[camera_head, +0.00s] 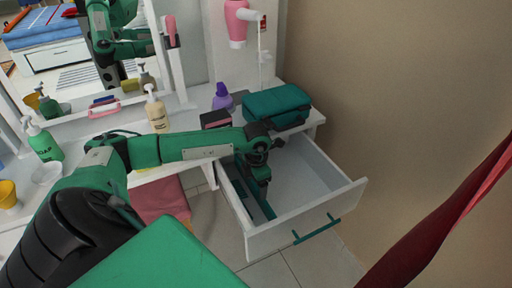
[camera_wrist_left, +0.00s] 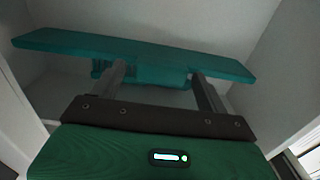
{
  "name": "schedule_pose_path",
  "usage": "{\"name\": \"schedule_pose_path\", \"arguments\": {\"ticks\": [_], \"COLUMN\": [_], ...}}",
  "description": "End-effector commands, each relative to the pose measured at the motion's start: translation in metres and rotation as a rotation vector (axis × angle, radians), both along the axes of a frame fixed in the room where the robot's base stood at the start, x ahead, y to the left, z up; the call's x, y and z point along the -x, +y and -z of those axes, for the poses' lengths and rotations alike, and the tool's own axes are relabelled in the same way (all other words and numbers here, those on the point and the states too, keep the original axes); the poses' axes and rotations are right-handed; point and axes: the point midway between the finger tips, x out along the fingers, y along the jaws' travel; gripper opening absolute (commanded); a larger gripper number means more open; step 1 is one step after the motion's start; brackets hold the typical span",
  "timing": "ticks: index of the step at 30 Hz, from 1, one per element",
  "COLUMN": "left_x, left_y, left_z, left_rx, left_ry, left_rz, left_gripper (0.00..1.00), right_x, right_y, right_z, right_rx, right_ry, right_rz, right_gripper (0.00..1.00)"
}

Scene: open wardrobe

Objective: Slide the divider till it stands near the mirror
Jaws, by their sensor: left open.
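The teal divider (camera_head: 262,212) stands inside the open white drawer (camera_head: 318,213), along its left part in the head view. The mirror (camera_head: 75,78) is at the upper left, behind the vanity top. My left gripper (camera_head: 262,184) reaches down into the drawer at the divider and hides part of it. In the left wrist view, the divider (camera_wrist_left: 75,42) spans the picture as a long bar. The open fingers of my left gripper (camera_wrist_left: 158,78) reach to it, with a teal block between them; contact cannot be told. My right gripper is out of view.
A pink stool (camera_head: 160,198) is left of the drawer. The drawer's right part is empty. A teal handle (camera_head: 317,229) is on its front.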

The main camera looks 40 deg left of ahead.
Motion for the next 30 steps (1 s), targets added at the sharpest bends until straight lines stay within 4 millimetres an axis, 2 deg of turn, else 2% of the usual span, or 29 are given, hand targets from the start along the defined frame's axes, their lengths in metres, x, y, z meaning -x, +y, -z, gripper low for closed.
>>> {"name": "schedule_pose_path", "arguments": {"ticks": [5, 12, 18, 24, 30], "left_x": [-0.001, -0.001, 0.000, 0.001, 0.001], "left_y": [0.001, 0.001, 0.001, 0.001, 0.001], "left_z": [-0.023, -0.079, -0.117, -0.134, -0.137], "left_rx": [-0.001, -0.002, 0.000, 0.000, 0.000], "left_ry": [-0.004, -0.004, -0.002, 0.000, 0.001], "left_rz": [0.000, -0.001, -0.001, -0.001, -0.001], "left_gripper": [0.76, 0.76, 0.76, 0.76, 0.76], "right_x": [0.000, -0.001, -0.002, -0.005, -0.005], "right_y": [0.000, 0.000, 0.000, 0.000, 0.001], "right_z": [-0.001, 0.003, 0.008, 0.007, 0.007], "right_rx": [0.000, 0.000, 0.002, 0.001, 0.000], "right_ry": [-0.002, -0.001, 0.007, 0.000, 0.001], "right_rz": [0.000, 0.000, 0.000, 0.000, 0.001], "right_gripper": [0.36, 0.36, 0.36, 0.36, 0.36]}}
